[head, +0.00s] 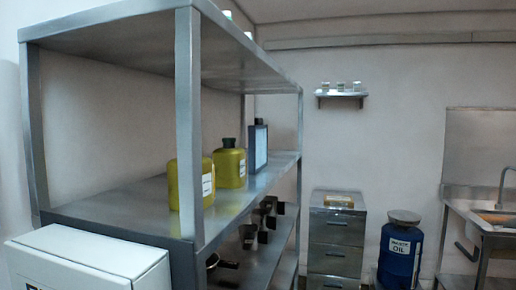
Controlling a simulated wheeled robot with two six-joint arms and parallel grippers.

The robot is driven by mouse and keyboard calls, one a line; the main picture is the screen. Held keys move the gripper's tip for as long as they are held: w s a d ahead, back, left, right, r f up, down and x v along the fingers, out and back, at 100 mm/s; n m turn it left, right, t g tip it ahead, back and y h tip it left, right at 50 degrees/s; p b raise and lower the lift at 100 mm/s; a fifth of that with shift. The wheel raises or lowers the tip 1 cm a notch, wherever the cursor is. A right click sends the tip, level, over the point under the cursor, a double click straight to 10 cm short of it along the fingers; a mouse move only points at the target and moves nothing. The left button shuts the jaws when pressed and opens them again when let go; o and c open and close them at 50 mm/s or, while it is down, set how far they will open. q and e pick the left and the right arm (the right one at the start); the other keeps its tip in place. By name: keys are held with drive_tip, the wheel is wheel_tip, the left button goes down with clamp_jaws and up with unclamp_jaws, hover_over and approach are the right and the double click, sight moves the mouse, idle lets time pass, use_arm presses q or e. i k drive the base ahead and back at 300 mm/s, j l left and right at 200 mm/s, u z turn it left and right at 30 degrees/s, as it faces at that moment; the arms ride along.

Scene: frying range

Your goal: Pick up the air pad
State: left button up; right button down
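I cannot make out an air pad for certain in the head view. A small yellowish item (339,201) lies on top of the metal drawer cabinet (337,243) by the back wall, too small to identify. Neither of my grippers shows in the head view.
A steel shelf rack (188,120) fills the left, holding yellow bottles (230,168), a dark container (258,148) and dark pans lower down. A white box (90,262) stands in front. A blue waste oil drum (399,255) and a sink (490,215) are at right.

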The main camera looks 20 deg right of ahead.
sight(258, 133)
drive_tip(key=i+l, duration=0.1)
drive_tip(key=l, duration=0.2)
drive_tip(key=i+l, duration=0.1)
drive_tip(key=l, duration=0.2)
drive_tip(key=i+l+u, duration=0.4)
drive_tip(key=l, duration=1.25)
drive_tip(key=i+l+u, duration=0.25)
drive_tip(key=l+u, duration=0.15)
drive_tip(key=l, duration=1.3)
drive_tip(key=l+u, duration=0.4)
drive_tip(key=l, duration=1.3)
drive_tip(key=k, duration=0.05)
